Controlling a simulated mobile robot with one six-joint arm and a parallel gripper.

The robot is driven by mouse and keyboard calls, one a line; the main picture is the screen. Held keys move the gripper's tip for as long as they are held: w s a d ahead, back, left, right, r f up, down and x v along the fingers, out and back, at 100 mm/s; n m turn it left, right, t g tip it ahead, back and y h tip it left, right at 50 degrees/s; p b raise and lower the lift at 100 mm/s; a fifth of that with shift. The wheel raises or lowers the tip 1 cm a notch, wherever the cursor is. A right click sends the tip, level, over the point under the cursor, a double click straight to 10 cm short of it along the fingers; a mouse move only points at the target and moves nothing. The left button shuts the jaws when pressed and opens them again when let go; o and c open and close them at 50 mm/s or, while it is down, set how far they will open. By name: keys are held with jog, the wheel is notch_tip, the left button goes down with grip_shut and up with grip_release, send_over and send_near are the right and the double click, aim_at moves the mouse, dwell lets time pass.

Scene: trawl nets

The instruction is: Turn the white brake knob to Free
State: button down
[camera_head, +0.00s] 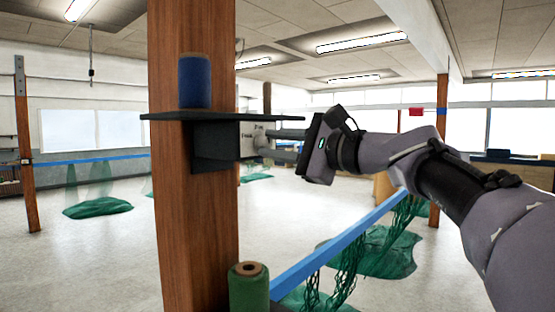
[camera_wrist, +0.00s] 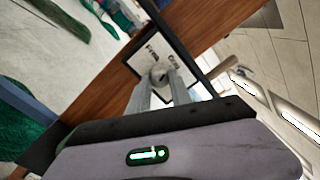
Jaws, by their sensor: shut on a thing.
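The white brake knob (camera_wrist: 158,71) sits on a pale label plate (camera_wrist: 146,56) in the middle of the wrist view. The plate carries dark lettering, tilted in the picture and too small to read surely. My gripper (camera_wrist: 161,79) is shut on the knob, with one finger on each side of it. A dark mark shows on the knob's face; the fingers hide part of its rim. In the head view my gripper (camera_head: 268,143) reaches left to the right side of a dark box (camera_head: 215,146) on the wooden post (camera_head: 195,225). The knob is hard to make out there.
A dark shelf (camera_head: 160,117) lies just above the box and carries a blue spool (camera_head: 195,82). A green spool (camera_head: 248,288) stands lower by the post. A blue rail (camera_head: 335,238) with green netting (camera_head: 378,252) runs below my arm. Open floor lies left.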

jog(key=n+b, duration=0.3)
jog(key=n, duration=0.1)
jog(key=shift+f+n, duration=0.1)
jog(key=shift+n, duration=0.2)
jog(key=shift+n+b, duration=0.8)
jog(key=shift+n, duration=1.2)
jog(key=shift+r, duration=0.2)
jog(key=c, duration=1.2)
grip_release()
jog(key=shift+o, duration=0.2)
jog(key=b+v, duration=0.2)
jog(key=v, duration=1.5)
jog(key=shift+d, duration=0.3)
